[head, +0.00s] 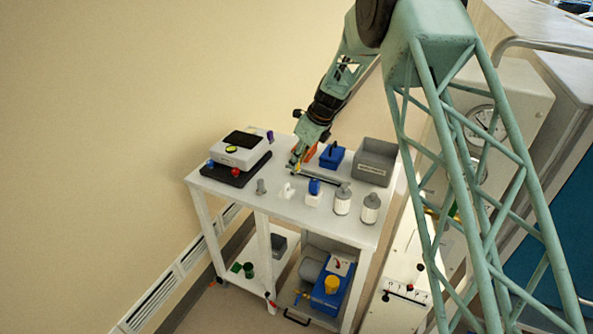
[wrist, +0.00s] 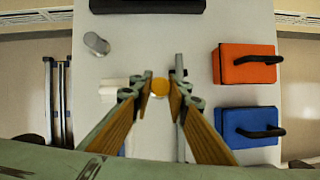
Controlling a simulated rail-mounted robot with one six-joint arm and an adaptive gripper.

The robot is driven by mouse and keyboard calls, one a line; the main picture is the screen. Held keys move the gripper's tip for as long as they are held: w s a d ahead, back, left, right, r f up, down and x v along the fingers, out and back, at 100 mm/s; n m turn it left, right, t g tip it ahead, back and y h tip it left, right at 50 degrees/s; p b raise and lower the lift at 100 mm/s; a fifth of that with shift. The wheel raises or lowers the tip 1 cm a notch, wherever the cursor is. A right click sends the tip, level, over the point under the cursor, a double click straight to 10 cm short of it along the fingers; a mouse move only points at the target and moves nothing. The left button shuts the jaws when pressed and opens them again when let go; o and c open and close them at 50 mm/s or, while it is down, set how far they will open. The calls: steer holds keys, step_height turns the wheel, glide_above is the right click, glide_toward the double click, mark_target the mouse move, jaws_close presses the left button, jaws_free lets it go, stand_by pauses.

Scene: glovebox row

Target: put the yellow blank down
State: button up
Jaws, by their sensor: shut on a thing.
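The yellow blank (wrist: 160,87) shows as a small round yellow-orange piece between my fingertips in the wrist view. My gripper (wrist: 162,84) is shut on it, one finger on each side, above the white table top (wrist: 205,20). In the head view my gripper (head: 294,168) is over the middle of the table (head: 225,192). I cannot make out the blank there, and the height of the blank above the table is hard to judge.
An orange case (wrist: 246,64) and a blue case (wrist: 247,127) with black handles stand right in the wrist view. A grey bin (head: 375,160), white jars (head: 342,200), a grey cylinder (head: 261,186) and a device on a black base (head: 240,152) share the table.

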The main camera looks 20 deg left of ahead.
mark_target(298, 169)
steer(key=shift+f, duration=1.85)
steer(key=shift+f, duration=0.65)
steer(key=o, duration=0.6)
steer(key=shift+r, duration=0.15)
